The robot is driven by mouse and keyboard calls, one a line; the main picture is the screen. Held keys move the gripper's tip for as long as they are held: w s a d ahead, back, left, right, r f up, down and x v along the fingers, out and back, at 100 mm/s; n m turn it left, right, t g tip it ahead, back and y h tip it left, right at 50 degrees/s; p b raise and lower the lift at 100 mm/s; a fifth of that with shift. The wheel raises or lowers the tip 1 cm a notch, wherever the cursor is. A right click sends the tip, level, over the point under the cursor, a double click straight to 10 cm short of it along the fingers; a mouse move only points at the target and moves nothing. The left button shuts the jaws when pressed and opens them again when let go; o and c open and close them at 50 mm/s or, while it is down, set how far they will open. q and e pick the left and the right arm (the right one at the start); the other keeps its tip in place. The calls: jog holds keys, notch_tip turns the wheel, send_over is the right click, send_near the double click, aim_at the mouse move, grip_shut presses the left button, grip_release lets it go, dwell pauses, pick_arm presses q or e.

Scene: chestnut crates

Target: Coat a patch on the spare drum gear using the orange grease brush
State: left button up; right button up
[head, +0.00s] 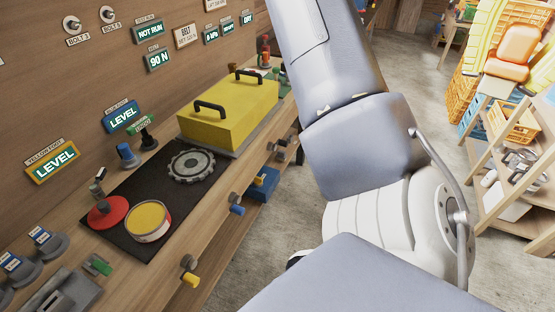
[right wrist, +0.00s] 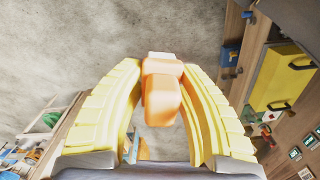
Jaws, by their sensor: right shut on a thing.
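The grey toothed gear (head: 192,165) lies flat on a black mat (head: 116,240) on the wooden bench. A round tin (head: 148,222) with yellow contents stands on the mat, nearer the front. My right gripper (head: 512,42) has yellow ribbed fingers and is at the upper right, well away from the gear. It is shut on the orange grease brush (head: 515,50). In the right wrist view the brush (right wrist: 162,95) sits between both fingers (right wrist: 161,66); its bristles cannot be made out. My left gripper is not in view.
A red disc (head: 107,212) lies beside the tin. A yellow box with black handles (head: 228,108) stands behind the gear. Knobs (head: 190,271) line the bench front. Shelves with crates (head: 515,125) stand at the right. Open floor (head: 430,90) lies between.

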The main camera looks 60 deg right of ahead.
jog(key=w+a+r+m, duration=0.3)
jog(key=w+a+r, duration=0.25)
jog(key=a, duration=0.35)
jog(key=w+a+r+m, duration=0.4)
jog(key=w+a, duration=0.3)
jog(key=a, duration=0.3)
jog(key=w+a+f+m, duration=0.3)
jog(key=w+a, duration=0.3)
jog(key=w, duration=0.4)
jog(key=w+a+f+m, duration=0.3)
jog(key=w+a, duration=0.4)
jog(key=w, duration=0.3)
jog(key=shift+f+m, duration=0.35)
jog(key=shift+m, duration=0.25)
jog(key=w+a+f+m, duration=0.1)
jog(key=w+f, duration=0.1)
jog(key=w, duration=0.1)
jog(key=w+f+m, duration=0.1)
jog(key=w+f, duration=0.2)
jog(key=w+a+f+m, duration=0.1)
jog(key=w+f, duration=0.2)
jog(key=shift+a+f, duration=0.2)
jog(key=shift+a, duration=0.1)
grip_shut()
jog(key=m, duration=0.6)
send_over(147, 218)
notch_tip(147, 218, down, 33)
jog(key=shift+w+f, duration=0.15)
jog(key=shift+f, duration=2.7)
jog(key=shift+f, duration=0.85)
